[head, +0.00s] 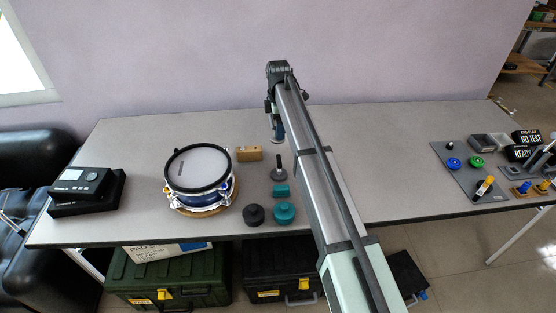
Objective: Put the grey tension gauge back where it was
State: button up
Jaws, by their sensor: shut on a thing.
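My gripper (278,137) hangs down from the end of my arm over the back middle of the table. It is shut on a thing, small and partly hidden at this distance. Right below it is a grey round piece with a thin dark upright stem (279,173), which looks like the grey tension gauge. The stem lines up with my fingers, but I cannot clearly see the contact, nor whether the base touches the table.
A teal block (281,191), teal round piece (284,213) and black round piece (253,215) lie in front. A grey mat (452,176) with small parts is at right.

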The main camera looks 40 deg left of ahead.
jog(key=shift+w+f+n, duration=0.3)
jog(key=shift+f, duration=0.25)
jog(key=shift+w+a+n, duration=0.2)
jog(key=shift+a+n, duration=0.05)
jog(key=shift+n, duration=0.35)
jog(key=shift+w+a+n, duration=0.15)
jog(key=shift+a+n, duration=0.05)
jog(key=shift+n, duration=0.4)
jog(key=shift+f, duration=0.15)
jog(key=shift+n, duration=0.3)
jog(key=shift+f, duration=4.85)
jog(key=o, duration=1.4)
jog(key=shift+f, duration=0.15)
jog(key=shift+c, duration=0.2)
